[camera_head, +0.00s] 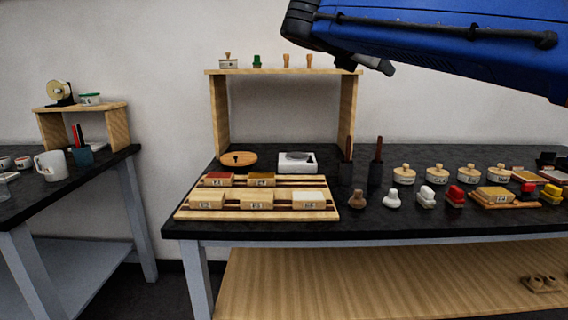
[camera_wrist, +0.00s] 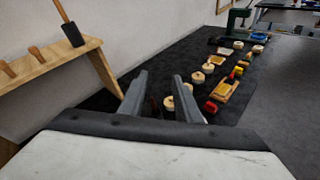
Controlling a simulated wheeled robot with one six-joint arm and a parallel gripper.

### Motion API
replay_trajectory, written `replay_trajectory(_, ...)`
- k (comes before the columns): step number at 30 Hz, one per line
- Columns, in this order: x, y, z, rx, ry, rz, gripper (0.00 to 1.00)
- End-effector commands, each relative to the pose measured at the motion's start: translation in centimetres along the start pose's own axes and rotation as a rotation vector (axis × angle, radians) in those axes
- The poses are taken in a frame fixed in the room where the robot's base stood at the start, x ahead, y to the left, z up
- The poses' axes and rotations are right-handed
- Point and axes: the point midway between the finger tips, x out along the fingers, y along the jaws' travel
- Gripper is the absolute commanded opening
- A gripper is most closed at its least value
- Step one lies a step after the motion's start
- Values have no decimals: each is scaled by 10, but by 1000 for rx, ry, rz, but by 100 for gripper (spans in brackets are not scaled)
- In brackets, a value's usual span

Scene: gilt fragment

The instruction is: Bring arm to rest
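My gripper (camera_wrist: 159,76) shows in the wrist view with its two grey fingers apart. Nothing is between the fingertips; the dark table top shows beyond them. In the head view my blue arm crosses the upper right, above the black table (camera_head: 330,228). My fingers cannot be made out in that view. The gripper appears to be in the air above the table, touching nothing.
A wooden shelf (camera_head: 220,120) stands on the table with small stamps on top. A slatted wooden rack (camera_head: 185,212) holds several labelled blocks. Lidded round pots (camera_head: 404,175) and red, white and yellow items crowd the right. A side table (camera_head: 110,165) with a mug (camera_head: 51,165) stands left.

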Motion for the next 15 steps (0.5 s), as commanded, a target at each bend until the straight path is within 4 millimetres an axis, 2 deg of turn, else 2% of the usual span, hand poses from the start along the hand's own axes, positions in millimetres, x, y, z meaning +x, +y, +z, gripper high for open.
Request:
replay_trajectory(4,25,-58,-36,174,125,-54,30)
replay_trajectory(7,38,-106,-73,342,228,-116,30)
replay_trajectory(11,45,-168,-124,582,350,-222,30)
replay_trajectory(15,42,-233,-182,865,458,-369,30)
